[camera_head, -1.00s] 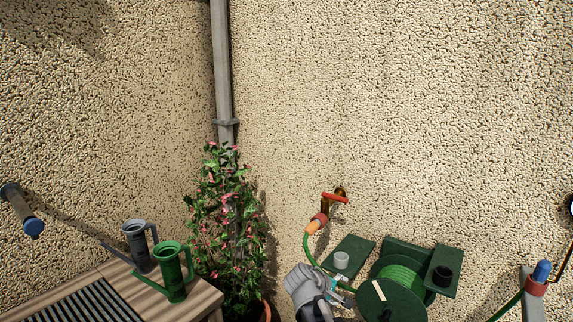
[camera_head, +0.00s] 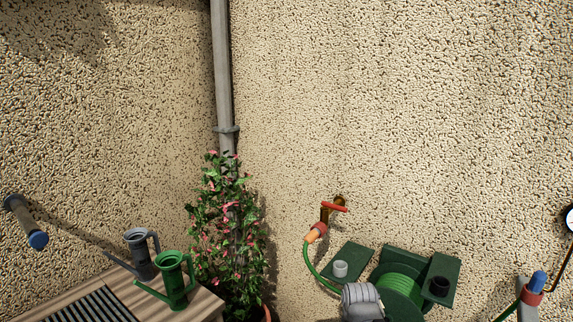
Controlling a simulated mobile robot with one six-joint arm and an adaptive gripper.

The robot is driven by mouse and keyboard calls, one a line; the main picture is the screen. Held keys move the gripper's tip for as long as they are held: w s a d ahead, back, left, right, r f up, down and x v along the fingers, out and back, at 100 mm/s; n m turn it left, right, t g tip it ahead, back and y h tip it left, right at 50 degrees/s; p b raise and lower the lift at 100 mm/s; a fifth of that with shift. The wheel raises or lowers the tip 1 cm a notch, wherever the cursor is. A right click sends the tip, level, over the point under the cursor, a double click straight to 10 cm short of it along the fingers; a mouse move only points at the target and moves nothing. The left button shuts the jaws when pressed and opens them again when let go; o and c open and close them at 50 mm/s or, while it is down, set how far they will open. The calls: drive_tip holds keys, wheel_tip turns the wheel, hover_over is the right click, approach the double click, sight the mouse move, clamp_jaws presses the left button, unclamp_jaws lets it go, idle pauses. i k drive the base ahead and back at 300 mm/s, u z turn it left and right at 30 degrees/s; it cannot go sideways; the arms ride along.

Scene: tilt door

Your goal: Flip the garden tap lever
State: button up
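The garden tap has a brass body (camera_head: 325,214) that sticks out from the pebbled wall. Its red lever (camera_head: 334,207) lies across the top, roughly level and tipped slightly down to the right. An orange and red hose connector (camera_head: 316,233) sits at the spout, with a green hose (camera_head: 310,262) running down from it. A grey rounded part of my arm shows at the bottom edge, below and right of the tap, in front of the hose reel. It is apart from the lever in the picture. My gripper's fingers are not visible.
A green hose reel (camera_head: 402,284) with side shelves stands below the tap. A flowering plant (camera_head: 225,215) and a drainpipe (camera_head: 222,70) are to the left. Green (camera_head: 174,282) and grey (camera_head: 140,252) watering cans stand on a slatted wooden table (camera_head: 205,304). The wall around the tap is clear.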

sight(325, 205)
drive_tip(key=u, duration=1.1)
drive_tip(key=i, duration=0.55)
drive_tip(key=z, duration=1.3)
